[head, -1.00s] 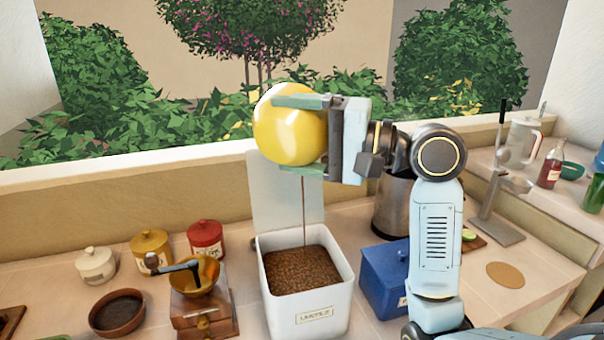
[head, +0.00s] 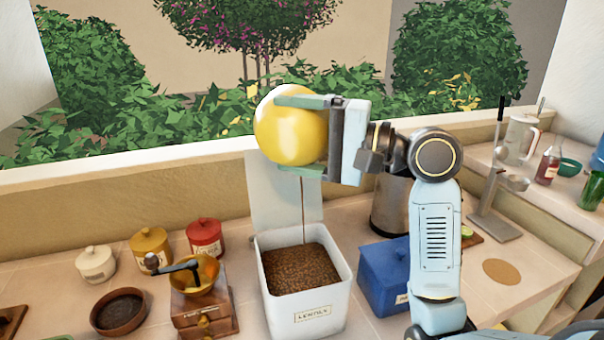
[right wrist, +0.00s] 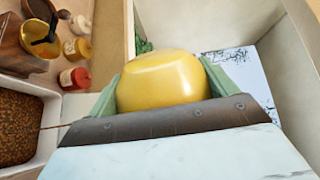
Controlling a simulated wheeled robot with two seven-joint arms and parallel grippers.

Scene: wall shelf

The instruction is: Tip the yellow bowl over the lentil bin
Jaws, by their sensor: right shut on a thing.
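The yellow bowl (head: 290,126) is held tilted on its side, high above the lentil bin, its rounded underside facing me in the head view. My right gripper (head: 300,136) is shut on it, one green finger above and one below. The right wrist view also shows the bowl (right wrist: 163,82) between the fingers. A thin brown stream (head: 303,205) falls from it into the white lentil bin (head: 312,318). The bin is open and filled with brown lentils (head: 300,268). The inside of the bowl is hidden. My left gripper does not show.
A wooden grinder (head: 203,305) stands left of the bin, a blue box (head: 384,272) to its right. A steel container (head: 391,205) is behind my right arm. Red (head: 205,237), yellow (head: 150,249) and white (head: 96,263) jars line the back left. A brown dish (head: 119,311) sits front left.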

